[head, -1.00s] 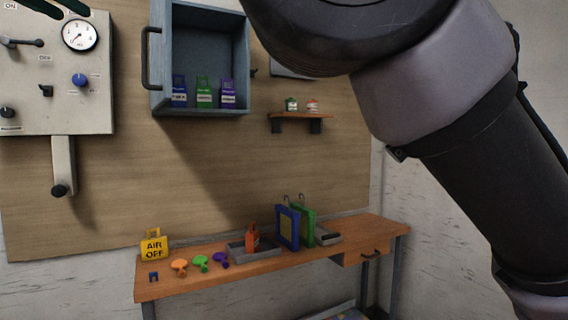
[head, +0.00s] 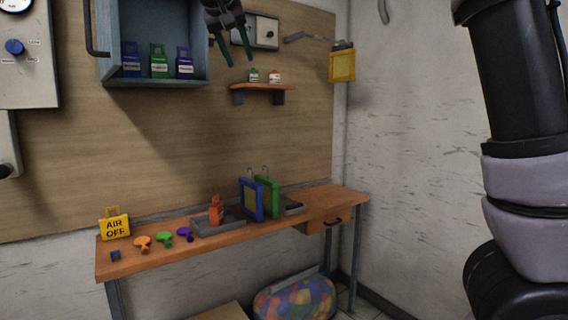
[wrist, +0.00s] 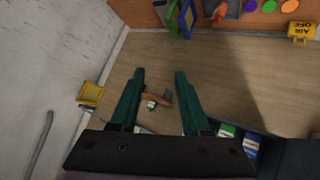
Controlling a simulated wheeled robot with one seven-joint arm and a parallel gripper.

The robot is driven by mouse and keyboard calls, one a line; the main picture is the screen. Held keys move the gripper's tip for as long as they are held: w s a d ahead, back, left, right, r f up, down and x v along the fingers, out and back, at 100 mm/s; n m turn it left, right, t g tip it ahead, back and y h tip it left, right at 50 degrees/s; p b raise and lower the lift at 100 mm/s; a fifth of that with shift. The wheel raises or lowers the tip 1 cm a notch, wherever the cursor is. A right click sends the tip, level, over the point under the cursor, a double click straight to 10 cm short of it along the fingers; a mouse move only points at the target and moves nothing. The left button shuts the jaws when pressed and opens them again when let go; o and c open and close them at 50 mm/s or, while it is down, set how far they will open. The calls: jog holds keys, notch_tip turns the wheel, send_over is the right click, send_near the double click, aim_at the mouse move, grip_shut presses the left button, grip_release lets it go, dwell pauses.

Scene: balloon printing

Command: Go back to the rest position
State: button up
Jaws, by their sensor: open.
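My gripper (head: 233,47) is at the top of the head view, in front of the board between the open blue-grey cabinet (head: 203,40) and a grey wall box. Its two dark green fingers point down, spread apart with nothing between them. In the wrist view my gripper (wrist: 158,75) also shows open and empty, with the wooden board behind it. My dark arm runs down the right side of the head view.
The workbench (head: 285,218) below holds an AIR OFF sign (head: 115,226), coloured pieces, a grey tray and blue and green frames (head: 252,200). A small shelf (head: 263,86) and a yellow frame (head: 342,64) are on the wall. A patterned bundle (head: 295,300) lies underneath.

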jog(key=s+d+f+m+g+y, duration=0.15)
jog(key=d+f, duration=0.25)
jog(key=d, duration=0.8)
jog(key=s+d+f+g, duration=0.15)
jog(key=d+f, duration=0.25)
jog(key=d, duration=0.7)
jog(key=s+d+f+m+y, duration=0.2)
jog(key=s+d+f+m, duration=0.3)
jog(key=s+d+f, duration=0.7)
jog(key=shift+s+d+f, duration=0.35)
jog(key=shift+s+d, duration=0.1)
jog(key=shift+s, duration=0.25)
